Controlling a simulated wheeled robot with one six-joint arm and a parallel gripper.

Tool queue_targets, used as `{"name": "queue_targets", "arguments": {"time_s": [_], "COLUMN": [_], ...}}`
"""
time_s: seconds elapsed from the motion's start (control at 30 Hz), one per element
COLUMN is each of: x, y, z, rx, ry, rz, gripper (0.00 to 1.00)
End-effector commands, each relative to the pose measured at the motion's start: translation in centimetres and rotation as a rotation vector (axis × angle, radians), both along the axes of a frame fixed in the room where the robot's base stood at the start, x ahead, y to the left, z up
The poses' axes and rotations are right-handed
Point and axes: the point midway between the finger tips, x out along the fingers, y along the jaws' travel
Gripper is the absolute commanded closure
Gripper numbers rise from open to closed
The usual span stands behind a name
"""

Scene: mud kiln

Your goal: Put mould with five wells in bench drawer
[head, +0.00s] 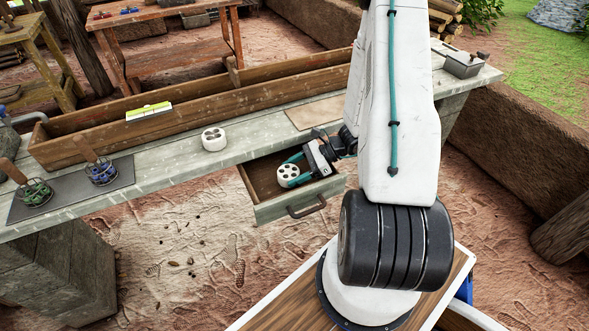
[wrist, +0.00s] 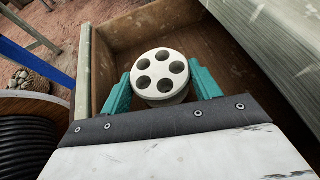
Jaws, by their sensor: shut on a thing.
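The mould with five wells (wrist: 160,73) is a white round block with several dark holes in its top. It also shows in the head view (head: 288,173), inside the open bench drawer (head: 297,206). My gripper (wrist: 160,84) has its teal fingers on either side of the mould and is shut on it. In the head view my gripper (head: 290,174) is over the drawer's interior. The drawer's wooden walls (wrist: 95,75) surround the mould in the wrist view. I cannot tell whether the mould touches the drawer floor.
Another white mould (head: 214,138) stands on the bench top left of the drawer. A long wooden trough (head: 190,115) runs along the bench's back, with a level (head: 149,112) on it. A dark mat (head: 70,190) with two tools lies at left. The bench edge overhangs the drawer.

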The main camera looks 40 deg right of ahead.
Motion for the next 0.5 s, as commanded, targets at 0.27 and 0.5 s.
{"name": "queue_targets", "arguments": {"time_s": [0.27, 0.5], "x": [0.00, 0.03], "y": [0.00, -0.02], "z": [0.03, 0.64], "rx": [0.000, -0.002], "ry": [0.000, -0.001], "rz": [0.000, 0.001], "gripper": [0.16, 0.16]}}
